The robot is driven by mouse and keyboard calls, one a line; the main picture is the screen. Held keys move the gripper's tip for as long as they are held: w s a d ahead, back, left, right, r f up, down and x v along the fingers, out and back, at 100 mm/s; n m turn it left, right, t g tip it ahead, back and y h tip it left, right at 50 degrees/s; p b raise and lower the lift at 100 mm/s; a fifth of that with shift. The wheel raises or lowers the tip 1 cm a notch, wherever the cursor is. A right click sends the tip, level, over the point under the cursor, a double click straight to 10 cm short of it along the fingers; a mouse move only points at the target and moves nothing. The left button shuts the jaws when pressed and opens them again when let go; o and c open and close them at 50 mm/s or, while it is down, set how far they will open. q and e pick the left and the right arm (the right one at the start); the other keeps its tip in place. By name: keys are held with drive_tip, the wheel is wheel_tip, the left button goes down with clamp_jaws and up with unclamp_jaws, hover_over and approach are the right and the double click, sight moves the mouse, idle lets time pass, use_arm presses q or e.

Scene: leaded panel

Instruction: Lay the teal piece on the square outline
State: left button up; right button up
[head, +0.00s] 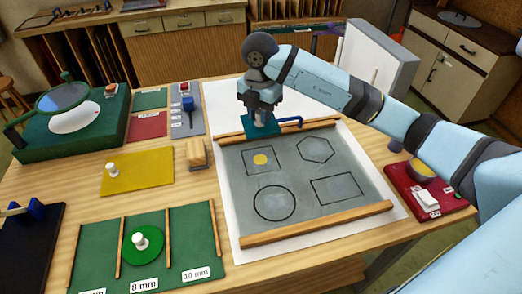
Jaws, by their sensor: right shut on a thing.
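My right gripper (262,108) comes down from above at the back of the grey panel (330,196). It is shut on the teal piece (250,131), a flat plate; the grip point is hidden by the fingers. The teal piece is at the back wooden strip, just behind the square outline (247,167); I cannot tell how high it is above the strip. My left gripper is not in view.
The panel also bears hexagon (317,149), circle (274,203) and rectangle outlines, all empty. A front wooden strip (318,224) borders it. A yellow plate (145,178) and wooden block (197,153) lie left. A green disc (143,246) sits in the 8 mm bay.

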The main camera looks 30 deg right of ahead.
sight(260, 159)
wheel_tip(260, 159, down, 13)
drive_tip(key=shift+f+p, duration=0.1)
drive_tip(key=shift+p, duration=0.2)
drive_tip(key=shift+f, duration=0.15)
drive_tip(key=o, duration=0.8)
